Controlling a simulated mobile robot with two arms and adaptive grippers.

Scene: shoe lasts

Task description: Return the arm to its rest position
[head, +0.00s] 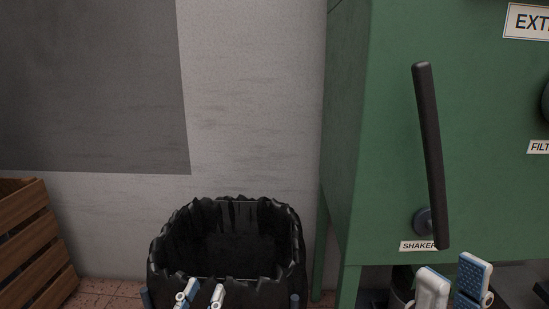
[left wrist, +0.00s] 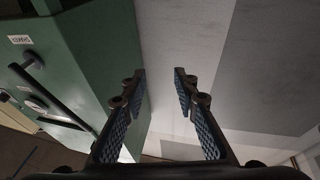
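My left gripper (head: 202,292) shows at the bottom of the head view, in front of the black-lined bin (head: 228,281). Its two fingers stand apart with nothing between them. The left wrist view shows the same gripper (left wrist: 160,78) open and empty, with blue ribbed pads and bare wall beyond the gap. My right gripper (head: 452,277) is at the lower right of the head view, in front of the lower part of the green machine (head: 345,150). Its fingers are apart, and I see nothing held. Most of both arms is out of view.
The green machine has a long black lever (head: 430,150) above a "SHAKER" label (head: 416,246). A slatted wooden crate (head: 35,245) stands at the left. The pale wall (head: 255,100) behind the bin is clear, with a dark grey panel (head: 90,85) at upper left.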

